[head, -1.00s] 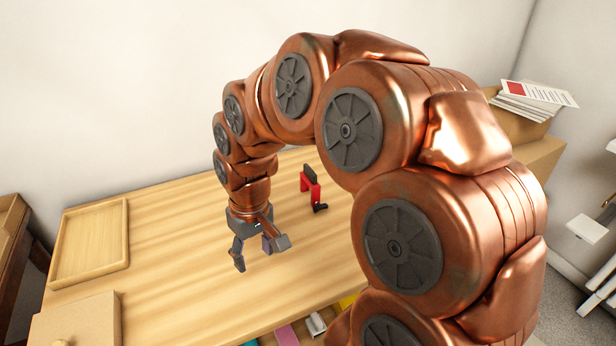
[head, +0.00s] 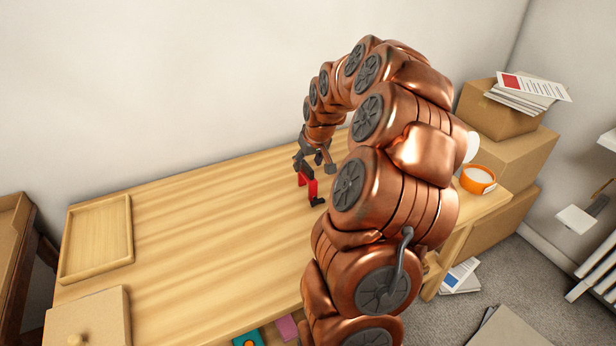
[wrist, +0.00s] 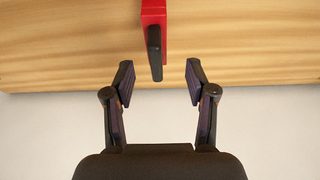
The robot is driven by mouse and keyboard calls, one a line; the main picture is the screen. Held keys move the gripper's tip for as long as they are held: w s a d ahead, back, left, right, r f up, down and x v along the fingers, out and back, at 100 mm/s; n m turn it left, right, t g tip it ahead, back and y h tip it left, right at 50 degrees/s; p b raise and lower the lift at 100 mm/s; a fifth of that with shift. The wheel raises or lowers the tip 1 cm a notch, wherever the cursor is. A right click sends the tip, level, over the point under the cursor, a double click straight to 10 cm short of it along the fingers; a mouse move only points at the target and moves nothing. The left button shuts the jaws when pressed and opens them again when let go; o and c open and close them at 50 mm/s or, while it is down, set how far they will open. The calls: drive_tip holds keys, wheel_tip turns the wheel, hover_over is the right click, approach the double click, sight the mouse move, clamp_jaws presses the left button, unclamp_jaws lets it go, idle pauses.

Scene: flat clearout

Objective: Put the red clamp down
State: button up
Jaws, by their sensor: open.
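The red clamp (head: 308,186) with black ends stands on the wooden table (head: 200,230) near its back, right of the middle. In the wrist view the clamp (wrist: 154,18) shows its red body at the top and a black end pointing down between my fingertips. My gripper (wrist: 157,78) is open, with one finger on each side of the black end and a gap on both sides. In the head view my gripper (head: 315,163) is just above and beside the clamp, and partly hides its top.
A shallow wooden tray (head: 97,240) lies at the table's left. A lidded box (head: 88,318) is at the front left. An orange tape roll (head: 478,179) sits at the right end. Cardboard boxes (head: 502,153) with papers stand beyond. The table's middle is clear.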

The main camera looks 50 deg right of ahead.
sight(306, 171)
drive_tip(key=shift+d+p+x, duration=0.15)
drive_tip(key=shift+p+x, duration=0.2)
drive_tip(key=shift+x, duration=1.1)
drive_tip(key=shift+d+p+x, duration=0.1)
drive_tip(key=shift+p+x, duration=0.2)
drive_tip(key=shift+x, duration=1.2)
drive_tip(key=shift+s, duration=0.15)
clamp_jaws()
